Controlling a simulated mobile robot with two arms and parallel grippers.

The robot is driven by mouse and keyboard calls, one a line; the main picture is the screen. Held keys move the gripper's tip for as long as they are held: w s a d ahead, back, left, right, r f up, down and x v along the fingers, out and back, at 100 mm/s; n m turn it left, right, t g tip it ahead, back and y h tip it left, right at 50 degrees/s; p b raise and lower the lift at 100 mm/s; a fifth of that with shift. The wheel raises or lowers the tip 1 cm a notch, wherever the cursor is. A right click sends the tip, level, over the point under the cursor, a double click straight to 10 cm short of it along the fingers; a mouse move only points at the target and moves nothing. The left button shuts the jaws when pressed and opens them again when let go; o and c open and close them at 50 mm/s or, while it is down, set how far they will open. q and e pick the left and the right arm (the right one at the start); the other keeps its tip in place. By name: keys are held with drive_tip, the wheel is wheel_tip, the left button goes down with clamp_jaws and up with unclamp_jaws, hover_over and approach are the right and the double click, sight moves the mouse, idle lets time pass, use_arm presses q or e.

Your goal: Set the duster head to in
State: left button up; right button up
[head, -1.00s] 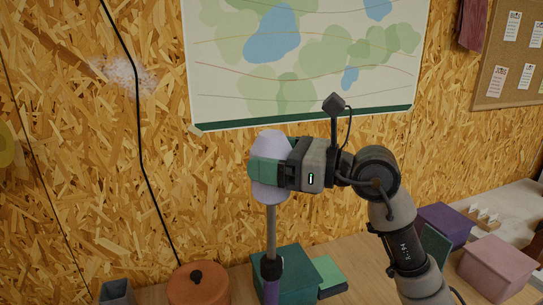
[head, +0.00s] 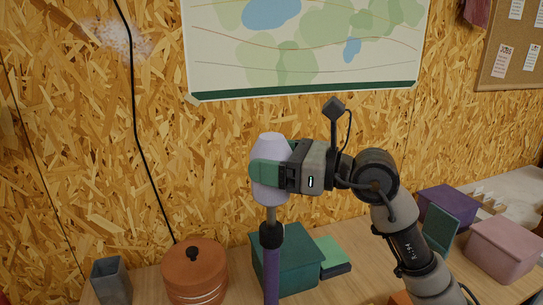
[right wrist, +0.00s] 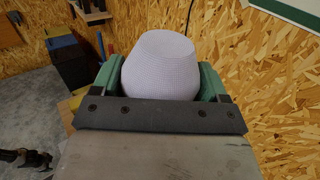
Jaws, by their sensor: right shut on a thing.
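The duster stands upright, with a pale lavender head (head: 269,145), a short visible stretch of grey rod (head: 270,214), a black collar (head: 271,236) and a purple handle (head: 271,272). My right gripper (head: 267,173) comes in from the right, with its green fingers shut on the duster head. In the right wrist view the head (right wrist: 163,62) sits between the two green fingers. The handle's lower end is cut off by the picture edge. My left gripper is not in view.
A terracotta lidded pot (head: 194,276) and a grey cup (head: 111,281) stand left of the duster. A teal box (head: 297,262) is close behind the handle, with a green-topped block (head: 333,252) beside it. Purple (head: 447,204) and pink (head: 503,246) boxes stand right, beyond my arm.

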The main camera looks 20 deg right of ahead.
wheel_tip(320, 180, down, 2)
drive_tip(key=shift+f+b, duration=0.25)
drive_tip(key=shift+b, duration=0.3)
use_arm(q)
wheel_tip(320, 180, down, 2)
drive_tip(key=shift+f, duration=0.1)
use_arm(e)
drive_tip(key=shift+s+f, duration=0.1)
drive_tip(key=shift+s, duration=0.1)
drive_tip(key=shift+a+f, duration=0.1)
drive_tip(key=o, duration=0.9)
drive_tip(key=shift+c, duration=0.2)
drive_tip(key=o, duration=0.4)
drive_tip(key=shift+w, duration=0.3)
drive_tip(key=shift+s+d, duration=0.2)
use_arm(q)
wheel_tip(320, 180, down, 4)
drive_tip(key=b, duration=0.4)
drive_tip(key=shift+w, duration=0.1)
use_arm(e)
drive_tip(key=v, duration=1)
drive_tip(key=shift+d, duration=0.25)
